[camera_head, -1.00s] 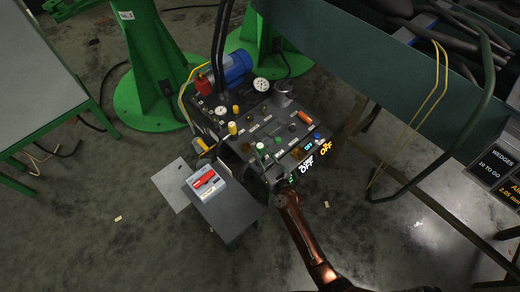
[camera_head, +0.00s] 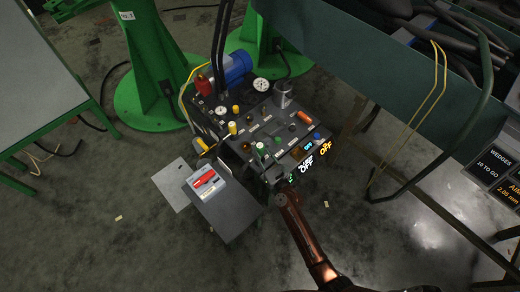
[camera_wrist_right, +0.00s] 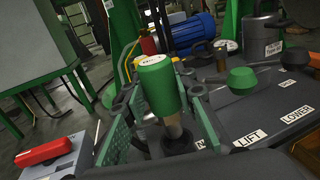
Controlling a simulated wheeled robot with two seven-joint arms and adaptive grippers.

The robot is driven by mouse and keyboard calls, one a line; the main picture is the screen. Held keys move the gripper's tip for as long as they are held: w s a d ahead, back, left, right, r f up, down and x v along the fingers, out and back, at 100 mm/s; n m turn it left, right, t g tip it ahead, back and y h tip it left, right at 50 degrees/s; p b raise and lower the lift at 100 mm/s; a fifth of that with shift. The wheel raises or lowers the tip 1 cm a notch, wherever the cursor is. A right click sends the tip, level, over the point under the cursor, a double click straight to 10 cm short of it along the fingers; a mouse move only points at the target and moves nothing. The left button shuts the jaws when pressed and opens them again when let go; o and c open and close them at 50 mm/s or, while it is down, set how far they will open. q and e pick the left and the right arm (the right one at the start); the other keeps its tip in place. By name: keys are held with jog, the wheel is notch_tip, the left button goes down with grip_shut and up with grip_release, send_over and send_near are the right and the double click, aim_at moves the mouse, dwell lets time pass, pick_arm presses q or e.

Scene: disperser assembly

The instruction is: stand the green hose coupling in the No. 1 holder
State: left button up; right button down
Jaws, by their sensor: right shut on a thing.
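The green hose coupling (camera_wrist_right: 158,88) is an upright green cylinder with a pale label on its top, tilted slightly in the right wrist view. It also shows in the head view (camera_head: 260,146). My right gripper (camera_wrist_right: 165,125) is shut on it, with a green finger on each side of its lower part. In the head view the gripper (camera_head: 268,168) is at the front left of the console. A dark ring shows around the coupling's narrow lower end. I cannot tell how deep that end sits or read the holder's number. My left gripper is not in view.
The console (camera_head: 250,122) carries gauges, yellow and orange parts and lit displays. A side box with a red handle (camera_head: 204,180) is at left. A blue motor (camera_head: 238,66) is behind.

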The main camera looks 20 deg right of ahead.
aim_at(262, 157)
jog(key=shift+f+b, duration=1.5)
jog(key=shift+f, duration=0.35)
dwell(0.6)
jog(key=c, duration=1.7)
grip_release()
jog(key=shift+o, duration=1)
jog(key=shift+f, duration=0.1)
jog(key=s+d, duration=0.1)
jog(key=s, duration=1.1)
